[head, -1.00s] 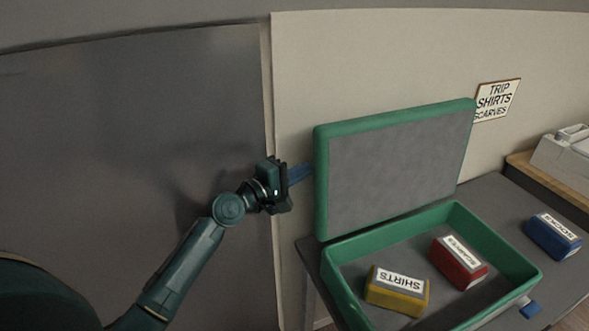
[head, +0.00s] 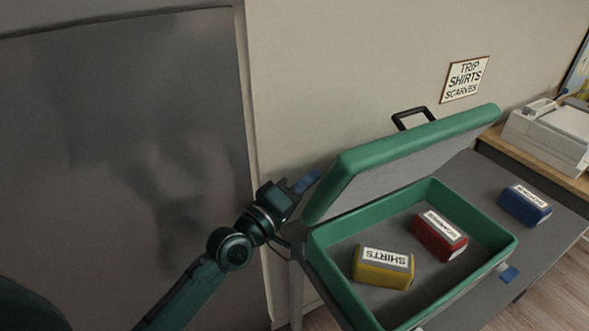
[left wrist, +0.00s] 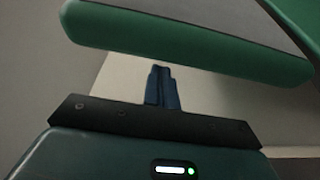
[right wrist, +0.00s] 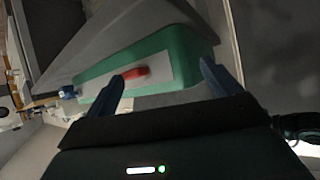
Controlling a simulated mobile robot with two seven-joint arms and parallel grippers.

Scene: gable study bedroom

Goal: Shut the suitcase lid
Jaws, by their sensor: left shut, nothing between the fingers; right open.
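The green suitcase (head: 331,265) lies on the table with its grey-lined lid (head: 401,150) tilted partway down over the base. A black handle (head: 412,117) shows behind the lid. A yellow SHIRTS packet (head: 384,276) and a red packet (head: 439,240) lie in the base. My left gripper (head: 306,182) is shut and empty beside the lid's left edge. In the left wrist view its closed blue fingers (left wrist: 162,88) point at the lid's green edge (left wrist: 180,47); I cannot tell whether they touch. My right gripper (right wrist: 160,85) is open and empty, facing the green case.
A blue packet (head: 526,205) lies on the dark table (head: 483,190) right of the suitcase. A small blue piece (head: 509,273) shows at the case's front right. A printer (head: 550,130) stands at the far right. A sign (head: 465,80) hangs on the wall.

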